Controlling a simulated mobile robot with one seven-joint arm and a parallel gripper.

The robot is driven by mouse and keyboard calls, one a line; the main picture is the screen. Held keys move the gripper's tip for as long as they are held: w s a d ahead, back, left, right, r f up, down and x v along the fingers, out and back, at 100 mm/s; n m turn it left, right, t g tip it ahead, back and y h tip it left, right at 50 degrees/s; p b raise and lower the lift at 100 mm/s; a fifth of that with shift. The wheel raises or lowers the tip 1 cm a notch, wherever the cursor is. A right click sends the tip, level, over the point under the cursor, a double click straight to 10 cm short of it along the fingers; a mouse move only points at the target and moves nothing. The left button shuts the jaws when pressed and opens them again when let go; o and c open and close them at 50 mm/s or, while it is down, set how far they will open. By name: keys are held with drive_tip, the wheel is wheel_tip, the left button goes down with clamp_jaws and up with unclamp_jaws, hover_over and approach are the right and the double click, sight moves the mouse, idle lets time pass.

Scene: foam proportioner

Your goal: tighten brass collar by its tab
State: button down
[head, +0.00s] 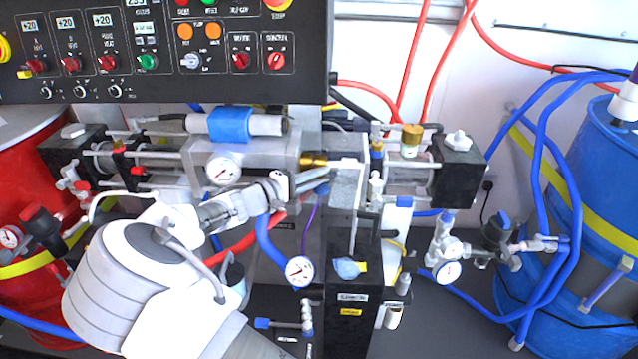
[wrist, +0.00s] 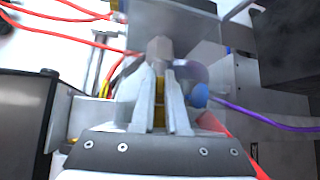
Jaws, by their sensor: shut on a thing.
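The brass collar (head: 313,160) sits on the shaft line between the grey cylinder and the pale block, in the middle of the head view. My gripper (head: 322,179) reaches in from the left, with its fingertips just below the collar. In the wrist view my gripper (wrist: 160,78) has its two fingers close together, with a strip of brass (wrist: 160,112) showing between them. The fingers are shut on the tab; the tab's outline is mostly hidden by them. A blurred grey-brown part stands just beyond the fingertips.
A purple hose (wrist: 260,119) and a blue fitting (wrist: 198,96) lie close right of my fingers. A pressure gauge (head: 223,170) stands above my wrist, and another gauge (head: 299,271) hangs below it. The control panel (head: 160,50) overhangs the machine.

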wheel_tip(320, 180, down, 3)
drive_tip(key=m+t+h+b, duration=0.2)
drive_tip(key=b, duration=0.3)
drive_tip(key=shift+m+b, duration=0.3)
drive_tip(key=shift+m, duration=0.1)
drive_tip(key=shift+w+f+m+t+h+b, duration=0.1)
drive_tip(key=shift+f+m+t+h+b, duration=0.1)
drive_tip(key=shift+m+h+b, duration=0.35)
drive_tip(key=shift+w+f+m+t+h+b, duration=0.15)
drive_tip(key=shift+m+h+b, duration=0.2)
drive_tip(key=shift+m+b, duration=0.3)
drive_tip(key=c, duration=0.9)
unclamp_jaws()
drive_tip(key=shift+s+a, duration=0.1)
drive_tip(key=p+v, duration=0.3)
drive_tip(key=v, duration=1.4)
drive_tip(key=shift+a+f, duration=0.1)
